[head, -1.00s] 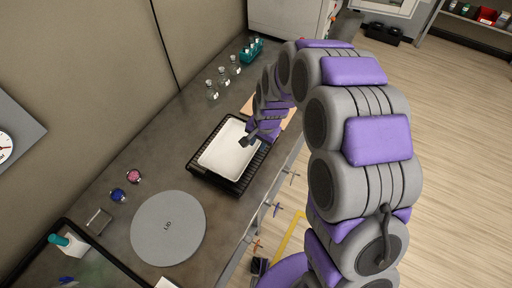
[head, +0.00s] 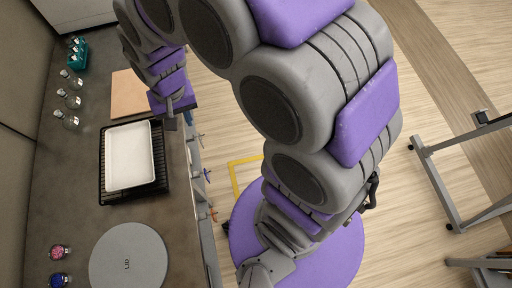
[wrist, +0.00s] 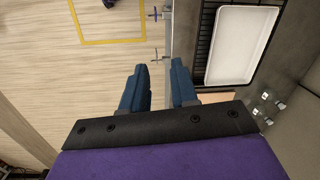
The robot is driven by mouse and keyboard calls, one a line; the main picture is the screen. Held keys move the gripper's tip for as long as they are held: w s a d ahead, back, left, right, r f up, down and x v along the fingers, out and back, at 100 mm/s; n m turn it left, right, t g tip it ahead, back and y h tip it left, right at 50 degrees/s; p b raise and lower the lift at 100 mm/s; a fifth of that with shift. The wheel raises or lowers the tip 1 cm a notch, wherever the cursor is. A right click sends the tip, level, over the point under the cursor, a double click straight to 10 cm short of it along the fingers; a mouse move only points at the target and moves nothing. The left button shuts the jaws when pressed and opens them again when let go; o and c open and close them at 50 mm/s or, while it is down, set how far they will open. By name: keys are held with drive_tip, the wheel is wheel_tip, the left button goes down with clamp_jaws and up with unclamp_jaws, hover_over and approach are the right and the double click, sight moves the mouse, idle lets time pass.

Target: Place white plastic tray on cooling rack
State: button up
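The white plastic tray (head: 130,156) lies on the black cooling rack (head: 161,190) on the grey counter. The rack's bars show around the tray, mostly on its right and front sides. In the wrist view the tray (wrist: 242,45) and part of the rack (wrist: 204,40) show at the upper right. My gripper (wrist: 160,82) has its two blue fingers apart with nothing between them. In the head view my gripper (head: 170,122) is just right of the rack, near the counter's edge, and apart from the tray.
A grey round lid (head: 128,258), a pink jar (head: 59,252) and a blue jar (head: 58,279) stand nearer. Several glass bottles (head: 70,98), a teal rack (head: 77,54) and a tan board (head: 128,94) are farther back. Open floor (head: 420,100) lies right of the counter.

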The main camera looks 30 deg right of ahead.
drive_tip(key=s+d+r, duration=0.2)
drive_tip(key=s+d, duration=0.1)
drive_tip(key=s, duration=0.4)
drive_tip(key=s+d+r+n+g, duration=0.1)
drive_tip(key=s+d+r, duration=0.1)
drive_tip(key=s, duration=0.4)
drive_tip(key=s+d+r+h, duration=0.1)
drive_tip(key=s+d+r, duration=0.1)
drive_tip(key=s+d, duration=0.3)
drive_tip(key=s, duration=0.2)
drive_tip(key=shift+s+n+g, duration=0.3)
drive_tip(key=shift+n, duration=0.1)
drive_tip(key=shift+a+r, duration=0.1)
